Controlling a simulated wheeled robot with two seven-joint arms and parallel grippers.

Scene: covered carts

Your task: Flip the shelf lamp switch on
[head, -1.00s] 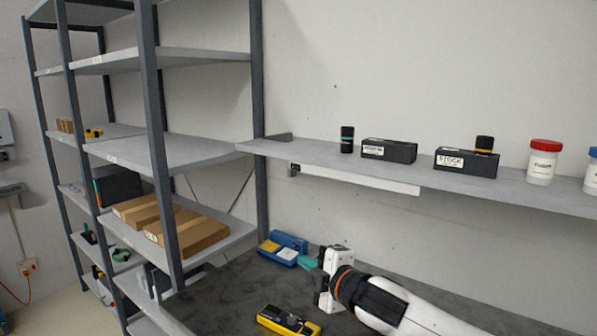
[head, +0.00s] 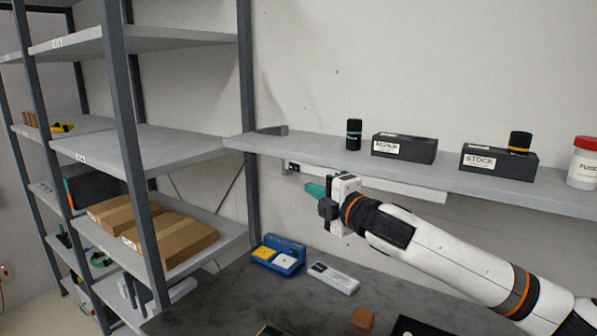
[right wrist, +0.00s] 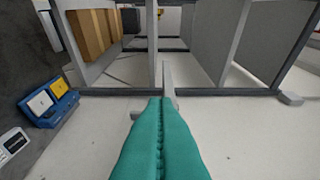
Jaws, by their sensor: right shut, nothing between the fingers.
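The shelf lamp (head: 415,187) is a pale strip under the front of the wall shelf. A small dark switch box (head: 293,167) sits at its left end; whether the switch is on or off is too small to tell. My right gripper (head: 311,189) is just below and slightly right of the switch box in the head view, its teal fingers pointing left. In the right wrist view the fingers (right wrist: 160,103) are pressed together with nothing between them. Part of the lamp is hidden behind the gripper. Contact with the switch is not visible. My left gripper is not in view.
The wall shelf (head: 455,174) holds a dark cylinder (head: 354,135), black boxes (head: 404,148) and a red-lidded jar (head: 585,162). A grey rack (head: 150,152) with cardboard boxes stands left. A blue tray (head: 279,255) and a white device (head: 333,278) lie on the dark worktop below.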

